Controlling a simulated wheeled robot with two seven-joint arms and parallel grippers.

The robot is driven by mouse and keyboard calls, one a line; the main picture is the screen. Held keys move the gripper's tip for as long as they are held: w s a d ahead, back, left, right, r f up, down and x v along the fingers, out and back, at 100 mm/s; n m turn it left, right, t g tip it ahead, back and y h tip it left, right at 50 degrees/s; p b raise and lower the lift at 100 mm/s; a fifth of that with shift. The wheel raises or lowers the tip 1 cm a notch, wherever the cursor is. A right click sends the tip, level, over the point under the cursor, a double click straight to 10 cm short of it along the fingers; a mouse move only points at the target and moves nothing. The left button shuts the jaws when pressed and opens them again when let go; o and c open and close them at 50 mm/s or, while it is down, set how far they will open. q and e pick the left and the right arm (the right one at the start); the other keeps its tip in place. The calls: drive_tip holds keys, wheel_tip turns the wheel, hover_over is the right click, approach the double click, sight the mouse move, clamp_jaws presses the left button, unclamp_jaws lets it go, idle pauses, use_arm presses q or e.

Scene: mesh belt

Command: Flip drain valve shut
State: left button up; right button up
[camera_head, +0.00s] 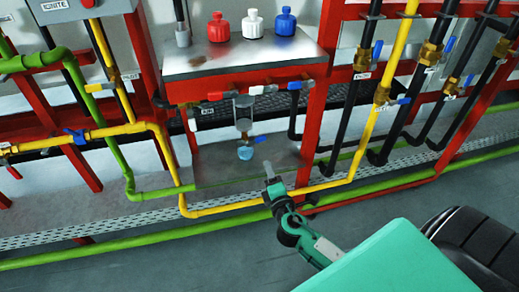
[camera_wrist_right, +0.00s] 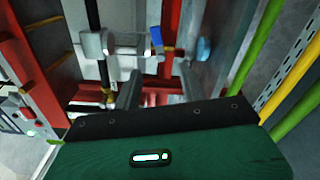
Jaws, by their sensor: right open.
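A small valve with a blue lever (camera_head: 262,138) sits low under the metal tank, below a grey cylindrical fitting (camera_head: 243,112); it looks like the drain valve. In the head view its lever sticks out to the right. A blue lever, seemingly this one, shows in the right wrist view (camera_wrist_right: 157,38), ahead of the fingers. A light blue round piece (camera_head: 245,152) is just below the valve. My right gripper (camera_head: 270,172) is below and right of the lever, apart from it. Its two fingers (camera_wrist_right: 160,92) are spread and empty. My left gripper is not in view.
Red, white and blue bottles (camera_head: 253,23) stand on the tank top (camera_head: 230,55). Red, white and blue handles line the pipe under it. A yellow pipe (camera_head: 230,208) and a green pipe (camera_head: 150,240) run low across the front. Red frame posts (camera_head: 318,100) flank the right.

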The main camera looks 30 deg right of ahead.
sight(259, 141)
drive_tip(key=x, duration=1.2)
drive_tip(key=shift+w+r, duration=0.2)
drive_tip(key=shift+w, duration=0.15)
drive_tip(key=shift+w+d, duration=0.25)
drive_tip(key=shift+w, duration=0.25)
drive_tip(key=shift+c, duration=0.4)
